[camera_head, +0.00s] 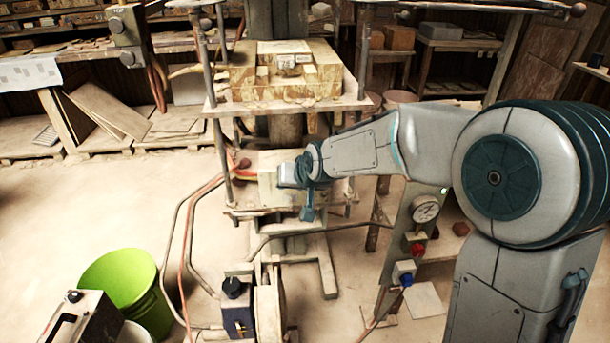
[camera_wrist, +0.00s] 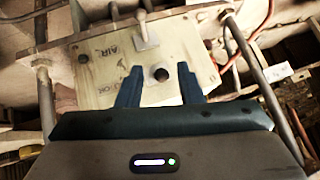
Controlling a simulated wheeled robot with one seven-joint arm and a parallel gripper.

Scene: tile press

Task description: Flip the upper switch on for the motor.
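A pale, worn switch panel (camera_wrist: 100,75) fills the upper middle of the wrist view. Its upper marking reads AIR, and a metal lever (camera_wrist: 147,32) stands beside it. A lower marking ending in "OR" is partly covered by my left finger. A dark round switch or hole (camera_wrist: 161,74) sits beside that marking; I cannot tell its position. My gripper (camera_wrist: 159,82) is open and empty, its two blue fingers on either side of the dark round part. I cannot tell whether they touch the panel. In the head view my gripper (camera_head: 306,200) is at the press, mostly hidden by my wrist.
Metal posts and a red cable (camera_wrist: 240,45) flank the panel. In the head view, the press table (camera_head: 220,108) stands above my gripper. A gauge panel (camera_head: 405,225) stands right, a green bucket (camera_head: 118,280) left.

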